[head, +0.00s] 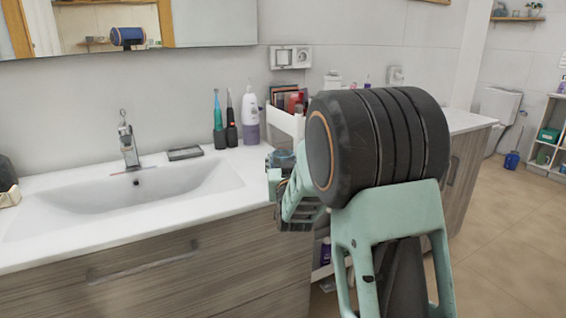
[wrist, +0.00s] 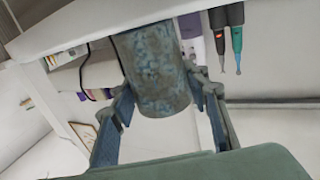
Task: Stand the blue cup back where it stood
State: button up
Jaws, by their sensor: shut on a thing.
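The blue cup (wrist: 155,70), mottled blue-grey, stands out in the middle of the wrist view. My gripper (wrist: 165,93) is shut on it, with one finger on each side. In the wrist view the room is upside down, and the cup's far end overlaps the white counter edge (wrist: 90,28). In the head view my gripper (head: 283,178) is beside the counter's front edge, right of the sink, and my arm hides most of the cup. I cannot tell whether the cup touches the counter.
A sink (head: 135,190) lies to the left. Two electric toothbrushes, teal (head: 218,125) and dark (head: 231,122), and a white-purple bottle (head: 250,115) stand by the wall. A white organiser (head: 285,123) with boxes stands behind my gripper. A soap dish (head: 185,153) lies behind the sink.

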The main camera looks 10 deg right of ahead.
jog(key=shift+f, duration=0.25)
jog(key=o, duration=1.3)
jog(key=shift+r, duration=0.1)
jog(key=shift+r, duration=0.1)
jog(key=shift+r, duration=0.15)
jog(key=s, duration=0.8)
jog(key=s+a, duration=0.1)
jog(key=s, duration=0.3)
jog(key=shift+p, duration=0.3)
